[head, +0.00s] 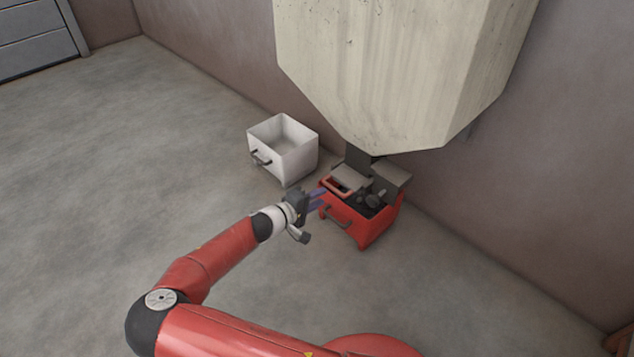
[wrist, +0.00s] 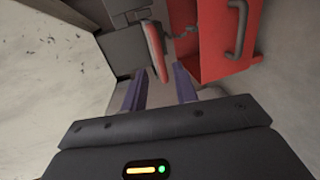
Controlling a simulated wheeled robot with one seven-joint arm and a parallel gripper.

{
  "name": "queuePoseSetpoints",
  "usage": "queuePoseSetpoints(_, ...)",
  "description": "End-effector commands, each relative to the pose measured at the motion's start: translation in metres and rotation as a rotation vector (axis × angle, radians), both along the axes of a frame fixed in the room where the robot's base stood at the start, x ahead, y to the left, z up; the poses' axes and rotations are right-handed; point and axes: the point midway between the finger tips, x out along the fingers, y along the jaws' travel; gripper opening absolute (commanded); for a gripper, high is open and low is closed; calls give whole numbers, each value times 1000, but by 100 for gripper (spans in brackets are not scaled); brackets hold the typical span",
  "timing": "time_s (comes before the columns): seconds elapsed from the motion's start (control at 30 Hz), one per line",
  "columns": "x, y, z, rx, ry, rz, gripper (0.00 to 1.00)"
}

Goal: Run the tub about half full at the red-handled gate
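A red tub (head: 348,226) with a dark front handle stands on the floor under the hopper's outlet; it also shows in the wrist view (wrist: 222,45). Its inside looks dark and is partly covered by the outlet, so I cannot tell how full it is. The gate's red handle (head: 338,186) is a loop above the tub's near left rim. In the wrist view the red handle (wrist: 154,50) lies between and just ahead of my purple fingertips. My gripper (head: 318,197) is open, with a finger on each side of the handle (wrist: 160,72); I see no grip on it.
A large cream hopper (head: 400,75) hangs above the tub. Grey metal outlet parts (head: 390,173) sit under it. An empty-looking white tub (head: 285,157) stands to the left by the wall. The floor on the left is clear.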

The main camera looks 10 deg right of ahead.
Motion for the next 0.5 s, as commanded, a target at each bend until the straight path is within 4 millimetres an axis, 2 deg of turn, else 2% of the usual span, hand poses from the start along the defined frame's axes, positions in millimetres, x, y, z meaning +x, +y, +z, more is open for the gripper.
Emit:
queuePoseSetpoints(0.07, 3, 3, 0, -18, -6, 18, 29)
queuePoseSetpoints(0.17, 8, -3, -2, -20, -8, 21, 29)
queuePoseSetpoints(0.5, 38, -45, -13, -19, -7, 18, 29)
